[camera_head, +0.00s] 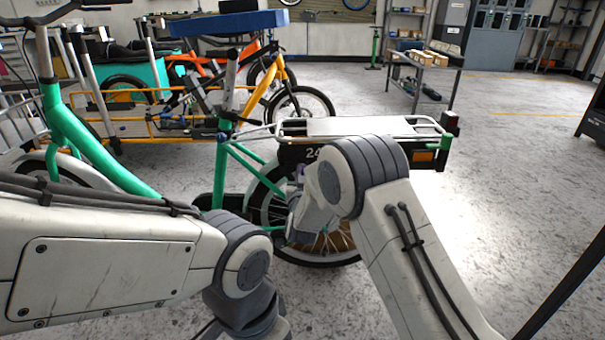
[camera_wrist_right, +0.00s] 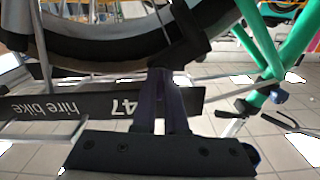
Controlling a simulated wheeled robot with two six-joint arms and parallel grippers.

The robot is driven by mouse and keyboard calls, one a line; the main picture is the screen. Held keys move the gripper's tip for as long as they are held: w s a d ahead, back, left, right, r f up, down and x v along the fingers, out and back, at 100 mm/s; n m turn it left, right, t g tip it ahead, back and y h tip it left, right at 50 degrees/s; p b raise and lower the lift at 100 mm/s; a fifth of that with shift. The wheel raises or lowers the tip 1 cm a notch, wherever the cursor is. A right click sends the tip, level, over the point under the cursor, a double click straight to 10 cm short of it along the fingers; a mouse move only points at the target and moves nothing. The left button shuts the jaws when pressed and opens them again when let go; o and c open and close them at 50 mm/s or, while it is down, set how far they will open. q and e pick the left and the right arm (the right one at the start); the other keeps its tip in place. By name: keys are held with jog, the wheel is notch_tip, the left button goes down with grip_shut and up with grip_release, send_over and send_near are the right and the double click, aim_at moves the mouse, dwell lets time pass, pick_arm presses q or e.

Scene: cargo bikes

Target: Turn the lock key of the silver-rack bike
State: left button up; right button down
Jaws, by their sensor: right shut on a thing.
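The silver-rack bike has a green frame (camera_head: 95,150), a blue saddle and a silver rear rack (camera_head: 365,127). Its rear wheel (camera_head: 325,245) stands behind my right arm, and the wheel also shows at the top of the right wrist view (camera_wrist_right: 110,45). My right gripper (camera_wrist_right: 163,82) is shut, its dark fingertips against a black part (camera_wrist_right: 185,40) by the wheel, where the lock sits. The key is hidden between the fingers, so its angle cannot be told. In the head view my right arm hides most of the gripper. My left gripper is out of view.
A black "hire bike" plate (camera_wrist_right: 70,104) runs close beside my right gripper. Orange and yellow cargo bikes (camera_head: 285,100) stand behind the green bike. A metal table (camera_head: 428,65) stands at the back right. The floor on the right is largely clear.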

jog(key=m+b, duration=0.1)
jog(key=m, duration=0.3)
jog(key=shift+f, duration=0.1)
jog(key=m+b, duration=0.2)
jog(key=m, duration=0.2)
jog(key=m+b, duration=0.2)
jog(key=m, duration=0.1)
jog(key=shift+f+m, duration=0.1)
jog(key=shift+m, duration=0.2)
jog(key=shift+m+b, duration=1.75)
jog(key=shift+m, duration=0.55)
jog(key=shift+r, duration=0.2)
jog(key=c, duration=1)
grip_release()
jog(key=shift+o, duration=0.2)
jog(key=shift+a+r, duration=0.1)
jog(key=shift+r, duration=0.15)
